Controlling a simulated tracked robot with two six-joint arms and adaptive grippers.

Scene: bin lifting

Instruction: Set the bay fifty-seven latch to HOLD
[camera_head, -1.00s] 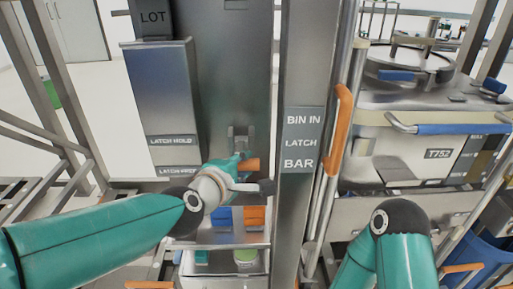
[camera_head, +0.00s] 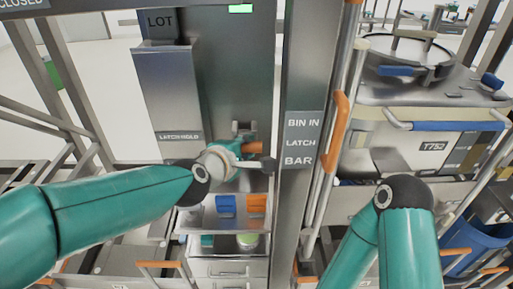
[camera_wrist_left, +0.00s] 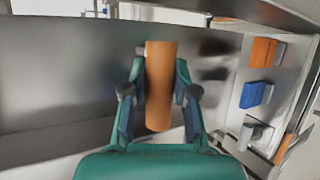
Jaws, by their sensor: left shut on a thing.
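The latch handle is an orange grip (camera_head: 254,148) in front of the grey column, level with the LATCH HOLD label (camera_head: 179,137). My left gripper (camera_head: 246,152) is shut around it. In the left wrist view, the orange grip (camera_wrist_left: 160,85) stands between the two fingers (camera_wrist_left: 160,95). The lower latch label is hidden behind my left arm. A sign reading BIN IN LATCH BAR (camera_head: 303,141) is on the post to the right. A green lamp (camera_head: 240,8) shows at the top of the column. My right gripper is out of view.
A lidded bin marked T752 (camera_head: 433,147) stands at the right. An orange bar (camera_head: 337,128) runs beside the post. Blue (camera_head: 226,205) and orange (camera_head: 257,204) blocks sit on a shelf below my left gripper. Open floor shows at the left.

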